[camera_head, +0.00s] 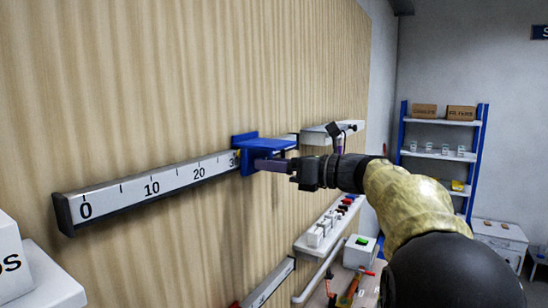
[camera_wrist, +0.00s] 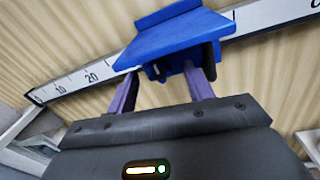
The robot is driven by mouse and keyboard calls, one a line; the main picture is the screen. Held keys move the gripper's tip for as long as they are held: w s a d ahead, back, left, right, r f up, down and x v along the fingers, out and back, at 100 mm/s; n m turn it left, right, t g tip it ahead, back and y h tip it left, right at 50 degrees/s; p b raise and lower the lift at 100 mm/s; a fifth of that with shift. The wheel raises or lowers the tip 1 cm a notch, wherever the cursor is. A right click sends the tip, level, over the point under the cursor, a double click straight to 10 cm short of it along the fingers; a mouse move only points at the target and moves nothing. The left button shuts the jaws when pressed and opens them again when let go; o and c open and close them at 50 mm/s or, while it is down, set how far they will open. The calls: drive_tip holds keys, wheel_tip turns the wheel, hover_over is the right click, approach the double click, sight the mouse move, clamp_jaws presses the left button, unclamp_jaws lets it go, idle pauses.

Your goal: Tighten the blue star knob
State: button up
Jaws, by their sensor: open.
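A blue slider (camera_head: 265,144) sits on the wall-mounted scale rail (camera_head: 150,189) near the 30 mark. In the wrist view the slider (camera_wrist: 172,35) spans the rail, with its flat plate toward me. Below the plate, a small dark blue part (camera_wrist: 172,69) shows in shadow; it may be the star knob, but its star shape cannot be made out. My gripper (camera_head: 268,165) is at the slider, just under its plate. In the wrist view the purple fingers of my gripper (camera_wrist: 163,82) are apart, one on each side of the dark part. Whether they touch it cannot be told.
A second rail (camera_head: 268,284) is mounted lower on the wood-panelled wall. A shelf with small blocks (camera_head: 322,231) and a white box with a green button (camera_head: 360,252) are below my arm. A blue rack (camera_head: 440,158) stands at the back. White boxes (camera_head: 12,257) are at the left.

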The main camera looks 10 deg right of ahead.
drive_tip(key=shift+w+a, duration=0.1)
drive_tip(key=shift+a, duration=0.05)
drive_tip(key=shift+c, duration=0.4)
drive_tip(key=c, duration=0.9)
